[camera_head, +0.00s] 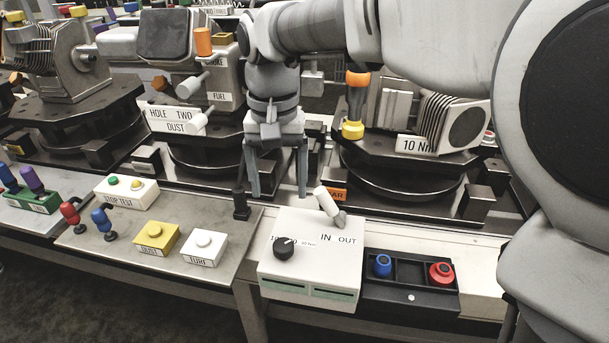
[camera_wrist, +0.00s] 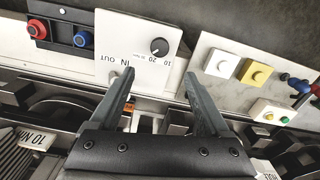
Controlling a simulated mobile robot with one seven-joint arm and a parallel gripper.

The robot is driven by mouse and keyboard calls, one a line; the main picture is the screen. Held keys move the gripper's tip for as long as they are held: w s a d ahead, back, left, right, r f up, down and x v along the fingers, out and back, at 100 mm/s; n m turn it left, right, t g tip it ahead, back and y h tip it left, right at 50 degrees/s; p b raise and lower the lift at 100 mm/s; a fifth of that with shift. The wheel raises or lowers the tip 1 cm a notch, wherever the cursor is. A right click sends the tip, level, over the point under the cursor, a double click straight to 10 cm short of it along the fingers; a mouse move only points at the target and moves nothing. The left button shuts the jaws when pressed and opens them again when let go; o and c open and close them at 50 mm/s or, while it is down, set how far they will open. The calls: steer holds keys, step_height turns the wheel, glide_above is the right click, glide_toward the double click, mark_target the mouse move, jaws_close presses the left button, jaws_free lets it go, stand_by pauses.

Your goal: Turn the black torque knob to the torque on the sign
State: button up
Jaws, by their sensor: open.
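The black torque knob (camera_head: 284,249) sits on the left part of a white control box (camera_head: 310,272), beside a scale with 10 and 20 printed near it. It also shows in the wrist view (camera_wrist: 159,47), where the lettering is upside down. A pale mark shows on the knob, but its exact setting is too small to read. The sign (camera_head: 415,145) on the right fixture reads 10 Nm. My gripper (camera_head: 278,194) is open and empty, pointing down behind and above the box, apart from the knob. Its two fingers (camera_wrist: 159,74) frame the knob's side of the box in the wrist view.
A white lever (camera_head: 328,203) by the IN/OUT lettering stands at the box's back edge. A black tray (camera_head: 410,300) with blue and red buttons adjoins the right side. Yellow (camera_head: 155,237) and white (camera_head: 204,247) button boxes stand left, with a black post (camera_head: 240,203) behind.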

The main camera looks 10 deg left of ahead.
mark_target(283, 244)
step_height(283, 244, down, 15)
steer(key=b, duration=0.5)
steer(key=shift+r, duration=0.1)
jaws_close()
